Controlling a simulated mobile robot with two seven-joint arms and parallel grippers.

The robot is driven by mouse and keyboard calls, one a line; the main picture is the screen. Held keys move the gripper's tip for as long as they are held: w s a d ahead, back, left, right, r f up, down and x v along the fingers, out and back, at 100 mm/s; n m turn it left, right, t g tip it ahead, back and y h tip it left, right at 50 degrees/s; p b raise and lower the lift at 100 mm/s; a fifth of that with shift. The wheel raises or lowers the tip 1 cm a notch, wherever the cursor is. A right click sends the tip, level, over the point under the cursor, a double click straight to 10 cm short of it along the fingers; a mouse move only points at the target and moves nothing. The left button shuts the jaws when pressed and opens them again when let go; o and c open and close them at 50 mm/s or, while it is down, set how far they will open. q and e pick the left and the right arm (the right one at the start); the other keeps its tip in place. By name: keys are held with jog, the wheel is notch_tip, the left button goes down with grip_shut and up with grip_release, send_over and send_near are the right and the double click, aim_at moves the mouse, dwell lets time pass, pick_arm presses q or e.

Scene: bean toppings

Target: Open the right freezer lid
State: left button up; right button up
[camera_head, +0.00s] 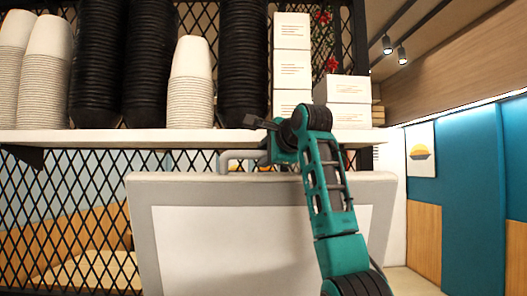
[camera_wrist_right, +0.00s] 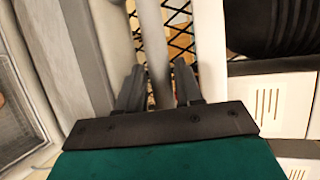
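The freezer lid (camera_head: 140,215) is light grey with a white inner panel (camera_head: 240,250). It stands raised, facing me, in the lower middle of the head view. Its grey bar handle (camera_head: 230,158) is at the top edge. My right gripper (camera_head: 262,123) is at this handle, with my teal arm crossing in front of the lid's right part. In the right wrist view, the handle bar (camera_wrist_right: 157,60) runs between the two dark fingers of my right gripper (camera_wrist_right: 158,82). I cannot tell whether they press on it. My left gripper is out of view.
A white shelf (camera_head: 110,140) lies just above and behind the lid. It holds black bowl stacks (camera_head: 97,65), white cup stacks (camera_head: 190,90) and white boxes (camera_head: 293,70). A black lattice (camera_head: 65,220) stands behind. A teal wall (camera_head: 465,170) is at right.

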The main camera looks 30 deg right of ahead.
jog(key=shift+w+d+f, duration=0.1)
jog(key=shift+w+f, duration=0.1)
jog(key=shift+w, duration=0.5)
jog(key=shift+c, duration=0.4)
grip_shut()
jog(key=shift+f, duration=0.1)
